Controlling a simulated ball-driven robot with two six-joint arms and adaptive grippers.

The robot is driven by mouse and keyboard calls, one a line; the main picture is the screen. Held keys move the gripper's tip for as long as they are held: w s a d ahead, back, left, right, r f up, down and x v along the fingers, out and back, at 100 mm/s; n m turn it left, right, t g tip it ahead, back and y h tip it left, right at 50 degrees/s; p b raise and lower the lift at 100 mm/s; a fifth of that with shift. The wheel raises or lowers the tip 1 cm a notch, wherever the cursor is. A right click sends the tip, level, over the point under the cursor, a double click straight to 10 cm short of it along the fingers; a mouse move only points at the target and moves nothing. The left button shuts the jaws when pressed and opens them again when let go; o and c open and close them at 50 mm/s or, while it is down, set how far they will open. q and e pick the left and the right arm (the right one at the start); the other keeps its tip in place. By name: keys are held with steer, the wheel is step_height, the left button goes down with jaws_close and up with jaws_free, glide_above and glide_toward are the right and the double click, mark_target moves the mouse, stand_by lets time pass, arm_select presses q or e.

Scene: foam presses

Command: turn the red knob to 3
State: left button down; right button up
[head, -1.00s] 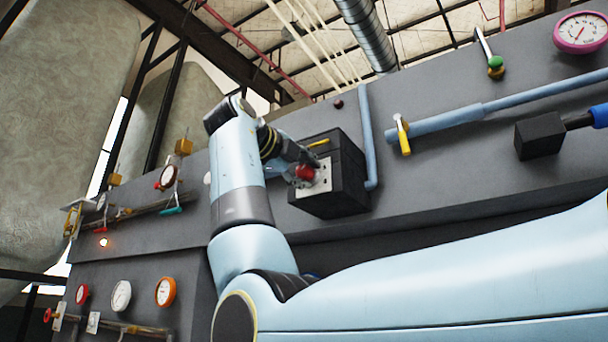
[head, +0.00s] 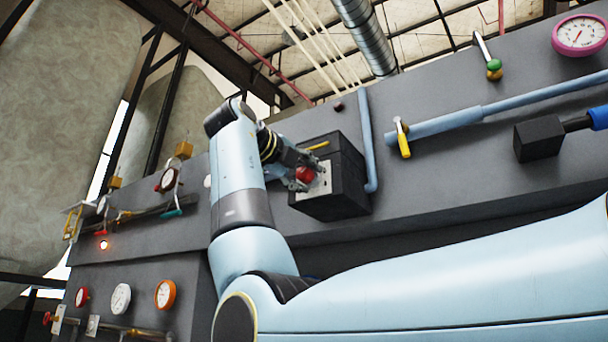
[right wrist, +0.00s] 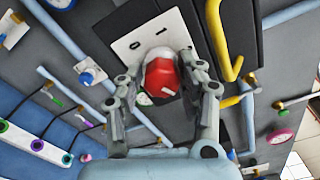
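The red knob (head: 304,174) sits on a pale plate (head: 325,183) on the front of a black box (head: 346,178). My right gripper (head: 306,172) is at the knob, with one finger on each side of it. In the right wrist view, the red knob (right wrist: 161,76) lies between the two grey fingertips (right wrist: 162,68), which appear shut on its sides. A small white mark shows on the knob's near edge. My left gripper is not in view.
A yellow handle (head: 318,146) is on the box just above the plate; a curved yellow bar (right wrist: 222,45) passes close to the right finger. A blue pipe (head: 368,140) runs beside the box. Gauges and valves spread over the grey panel at left.

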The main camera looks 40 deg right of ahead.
steer(key=shift+o, duration=1.3)
steer(key=v, duration=0.7)
steer(key=shift+a, duration=0.2)
